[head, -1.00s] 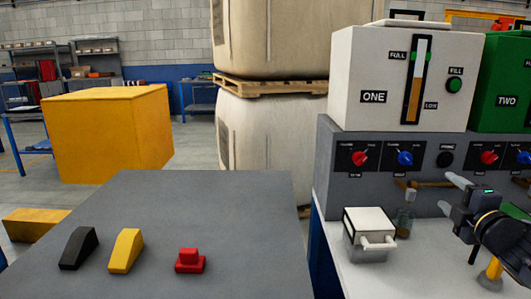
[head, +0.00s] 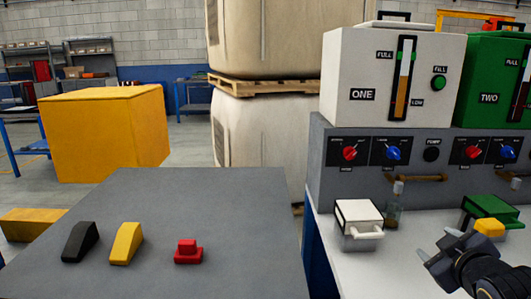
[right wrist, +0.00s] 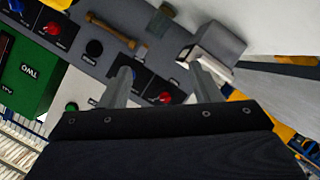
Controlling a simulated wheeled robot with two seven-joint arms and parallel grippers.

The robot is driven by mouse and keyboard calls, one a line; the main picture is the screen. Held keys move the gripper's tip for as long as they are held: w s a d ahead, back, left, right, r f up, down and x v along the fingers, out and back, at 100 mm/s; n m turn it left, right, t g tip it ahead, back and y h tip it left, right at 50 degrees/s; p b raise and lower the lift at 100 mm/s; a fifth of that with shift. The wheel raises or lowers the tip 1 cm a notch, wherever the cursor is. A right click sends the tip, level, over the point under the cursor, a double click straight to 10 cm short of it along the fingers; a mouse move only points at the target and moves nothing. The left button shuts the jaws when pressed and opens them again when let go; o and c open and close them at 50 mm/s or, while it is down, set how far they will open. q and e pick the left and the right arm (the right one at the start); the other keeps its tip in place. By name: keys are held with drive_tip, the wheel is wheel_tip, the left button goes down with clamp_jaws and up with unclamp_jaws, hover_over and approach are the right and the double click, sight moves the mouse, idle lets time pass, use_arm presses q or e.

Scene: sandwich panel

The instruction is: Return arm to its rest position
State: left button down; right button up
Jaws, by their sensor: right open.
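My right gripper (head: 438,244) is at the lower right of the head view, above the white bench top and right of the white box with a handle (head: 357,220). Its jaws are apart with nothing between them. In the right wrist view, the two grey fingers of this gripper (right wrist: 163,85) are spread, with the panel behind them. The right forearm comes in from the lower right corner. My left gripper is not in view.
Behind are the grey knob panel (head: 345,180) and dispenser ONE (head: 385,75). A grey table (head: 190,195) at left holds black, yellow and red pieces.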

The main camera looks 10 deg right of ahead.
drive_tip(key=s+a+f+m+g+y, duration=0.35)
drive_tip(key=s+a+f, duration=0.35)
drive_tip(key=s+a, duration=0.3)
drive_tip(key=s+a+f+m+g+y, duration=0.3)
drive_tip(key=s+a+f+g+y, duration=0.15)
drive_tip(key=s+a+f, duration=0.5)
wheel_tip(320, 180, up, 26)
drive_tip(key=w+a+p, duration=0.1)
drive_tip(key=w+p, duration=0.1)
drive_tip(key=p, duration=2.1)
drive_tip(key=shift+f, duration=0.15)
drive_tip(key=shift+a, duration=0.1)
